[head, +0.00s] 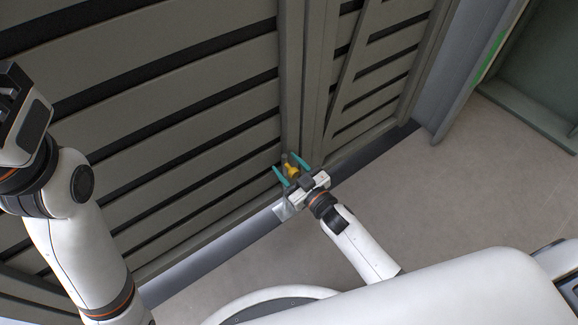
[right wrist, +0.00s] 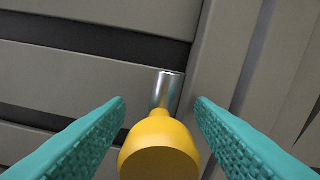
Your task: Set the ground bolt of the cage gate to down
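The cage gate (head: 190,110) is made of grey-brown horizontal slats and fills the left and middle of the head view. Its ground bolt has a yellow knob (head: 291,171), low on the gate by the vertical post. In the right wrist view the yellow knob (right wrist: 160,150) is near the camera, with a silver rod (right wrist: 167,90) beyond it. My right gripper (head: 292,168) is open, its teal fingers on either side of the knob. In the wrist view gaps show between both fingers (right wrist: 160,112) and the knob. My left gripper (head: 14,105) is raised at the left edge; its fingers are unclear.
A vertical post (head: 312,80) stands right of the bolt, with more slatted panel beyond it. A dark sill (head: 235,240) runs along the gate's foot. The grey floor (head: 455,200) is clear at right, and a green-grey container (head: 540,75) stands at the top right.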

